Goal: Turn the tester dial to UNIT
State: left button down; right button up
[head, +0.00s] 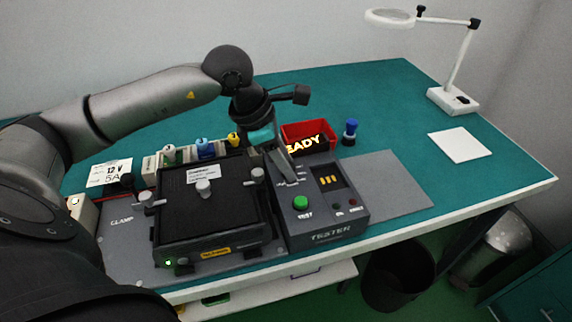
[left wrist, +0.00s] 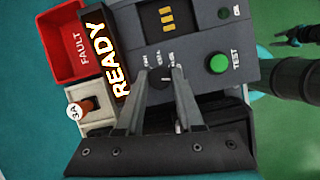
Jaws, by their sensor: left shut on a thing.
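The tester (head: 327,208) is a dark grey box at the front middle of the bench. It has a green TEST button (head: 300,203) and a small panel with amber bars (head: 328,179). Its dark dial (left wrist: 160,84) shows in the left wrist view between my fingertips, with small white labels beside it. The labels are too small to read surely, so I cannot tell the setting. My left gripper (left wrist: 161,77) is shut on the dial from above; in the head view its fingers (head: 287,176) hide most of the dial. My right gripper is not in view.
A black clamp fixture (head: 209,208) stands left of the tester. Behind the tester are a READY display (head: 306,145), a red FAULT bin (left wrist: 66,45) and a blue-topped post (head: 350,131). A magnifier lamp (head: 453,99) stands at the back right. The bench's right side is mostly clear.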

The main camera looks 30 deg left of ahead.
pick_arm(q)
jog(key=shift+w+m+g+b, duration=0.1)
jog(key=shift+m+g+b, duration=0.2)
jog(key=shift+m, duration=0.5)
jog(key=shift+m+h, duration=0.4)
jog(key=shift+m, duration=0.3)
jog(key=shift+m+g+b, duration=0.35)
jog(key=shift+m+g, duration=0.05)
jog(key=shift+m, duration=0.2)
jog(key=shift+m+g, duration=0.3)
jog(key=shift+m, duration=0.3)
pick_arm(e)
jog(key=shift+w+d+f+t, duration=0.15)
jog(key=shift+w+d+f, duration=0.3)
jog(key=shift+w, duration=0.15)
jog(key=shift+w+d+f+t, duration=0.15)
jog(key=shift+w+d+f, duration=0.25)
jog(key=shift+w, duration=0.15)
pick_arm(q)
jog(key=shift+a, duration=0.1)
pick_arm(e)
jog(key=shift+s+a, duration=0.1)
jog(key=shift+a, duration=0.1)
pick_arm(q)
jog(key=c, duration=0.5)
grip_release()
jog(key=shift+c, duration=0.2)
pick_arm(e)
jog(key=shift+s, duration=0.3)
